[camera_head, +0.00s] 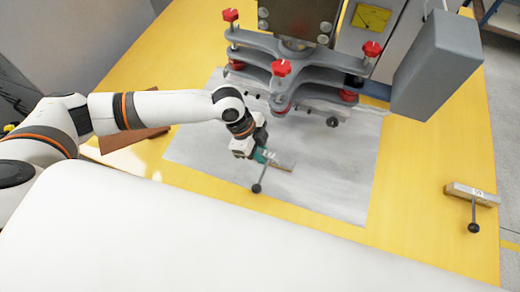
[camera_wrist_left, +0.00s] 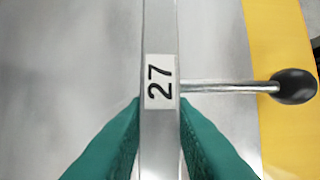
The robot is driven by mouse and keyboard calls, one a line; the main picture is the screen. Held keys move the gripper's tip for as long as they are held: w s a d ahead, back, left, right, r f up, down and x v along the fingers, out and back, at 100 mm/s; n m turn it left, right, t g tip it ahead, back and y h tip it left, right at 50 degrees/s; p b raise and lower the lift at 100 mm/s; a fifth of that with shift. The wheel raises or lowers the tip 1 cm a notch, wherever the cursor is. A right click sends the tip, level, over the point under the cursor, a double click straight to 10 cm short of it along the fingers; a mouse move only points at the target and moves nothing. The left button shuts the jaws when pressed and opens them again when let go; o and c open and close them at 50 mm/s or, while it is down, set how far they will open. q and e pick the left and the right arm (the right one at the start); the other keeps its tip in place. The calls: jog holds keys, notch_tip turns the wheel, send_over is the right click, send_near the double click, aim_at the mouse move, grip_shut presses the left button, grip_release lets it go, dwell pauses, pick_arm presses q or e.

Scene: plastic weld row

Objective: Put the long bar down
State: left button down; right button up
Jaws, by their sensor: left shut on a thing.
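My left gripper (camera_head: 262,155) is shut on the long bar (camera_head: 284,164), a grey metal bar with a thin rod ending in a black ball. In the left wrist view the bar (camera_wrist_left: 160,35) runs from top to bottom between the green fingers (camera_wrist_left: 160,125). A white label with "27" faces the camera, and the rod points right. The bar is over the grey mat (camera_head: 340,190), in front of the machine. I cannot tell whether it touches the mat. My right gripper is not in view.
A machine with red knobs (camera_head: 281,68) stands behind the gripper, with a grey box (camera_head: 437,65) at its right. A similar bar with a black ball (camera_head: 472,195) lies on the yellow table (camera_head: 425,215) at right. A brown plate (camera_head: 130,138) lies at left. The mat's right part is clear.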

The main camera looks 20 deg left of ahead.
pick_arm(q)
jog(key=c, duration=1.3)
grip_release()
jog(key=shift+o, duration=0.2)
jog(key=shift+r, duration=0.1)
jog(key=v, duration=1.2)
